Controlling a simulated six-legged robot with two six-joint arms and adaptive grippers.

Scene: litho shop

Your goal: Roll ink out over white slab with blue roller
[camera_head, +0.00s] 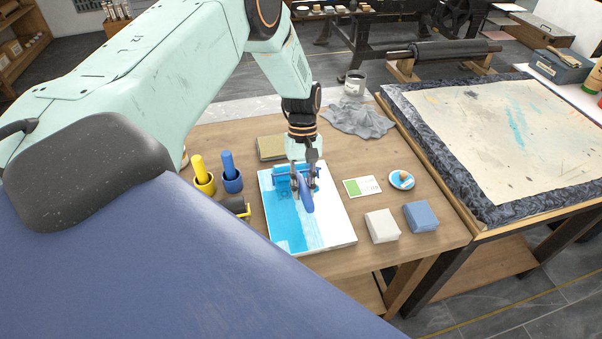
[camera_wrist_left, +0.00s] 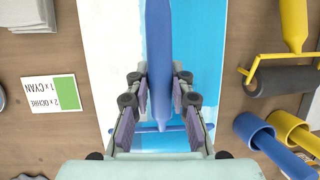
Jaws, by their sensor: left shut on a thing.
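The white slab (camera_head: 338,232) lies on the wooden table, with cyan ink over its left part and a paler, streaky band beside it. The right strip is bare white. The blue roller (camera_head: 307,198) is over the upper part of the slab, its handle in my left gripper (camera_head: 305,178). In the left wrist view my left gripper (camera_wrist_left: 160,100) is shut around the blue handle (camera_wrist_left: 158,40). The roller's drum is mostly hidden there behind the fingers. I cannot tell whether the drum touches the slab. My right gripper is not in view.
Left of the slab are a yellow roller (camera_head: 240,211), a yellow cup (camera_head: 204,183) and a blue cup (camera_head: 231,181). A grey cloth (camera_head: 358,119) lies behind.

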